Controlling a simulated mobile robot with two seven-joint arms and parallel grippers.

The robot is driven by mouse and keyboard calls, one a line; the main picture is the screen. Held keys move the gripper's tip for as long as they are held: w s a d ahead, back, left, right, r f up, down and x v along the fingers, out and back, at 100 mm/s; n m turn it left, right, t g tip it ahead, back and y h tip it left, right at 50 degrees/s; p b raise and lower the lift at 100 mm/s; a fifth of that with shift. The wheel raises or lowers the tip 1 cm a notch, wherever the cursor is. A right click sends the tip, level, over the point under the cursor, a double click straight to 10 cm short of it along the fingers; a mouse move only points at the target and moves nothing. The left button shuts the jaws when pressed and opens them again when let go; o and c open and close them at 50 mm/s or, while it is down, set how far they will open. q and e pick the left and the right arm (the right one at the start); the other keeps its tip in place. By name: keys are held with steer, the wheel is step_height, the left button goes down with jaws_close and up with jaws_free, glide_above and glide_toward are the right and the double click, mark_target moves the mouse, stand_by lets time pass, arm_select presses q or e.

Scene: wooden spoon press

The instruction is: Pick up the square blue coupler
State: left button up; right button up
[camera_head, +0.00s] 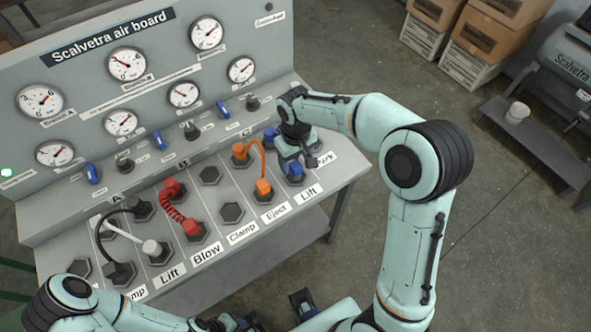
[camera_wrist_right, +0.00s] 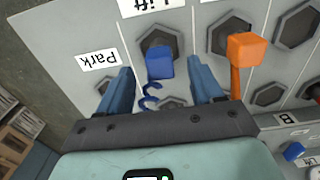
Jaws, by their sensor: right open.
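The square blue coupler (camera_head: 295,177) sits at the panel's right end, in the Lift column beside Park, partly hidden by my right gripper in the head view. In the right wrist view the blue coupler (camera_wrist_right: 159,62) shows as a blue block with a coiled blue hose running from it. My right gripper (camera_head: 300,163) is above it, open. In the wrist view its two fingers (camera_wrist_right: 159,85) stand apart on either side of the coupler and hose, with nothing gripped. My left arm is at the bottom left; its jaws are not clear.
An orange coupler (camera_head: 263,187) with an orange hose stands in the neighbouring column. Red couplers (camera_head: 191,227), a white coupler (camera_head: 151,247) and black couplers (camera_head: 119,271) stand further left. The gauge board (camera_head: 150,75) rises behind. Empty sockets (camera_head: 231,212) lie between.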

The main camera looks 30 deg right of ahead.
mark_target(295, 165)
step_height(295, 165, down, 5)
steer(key=shift+r, duration=0.15)
steer(key=c, duration=1.2)
steer(key=shift+o, duration=0.2)
steer(key=shift+w+r, duration=0.1)
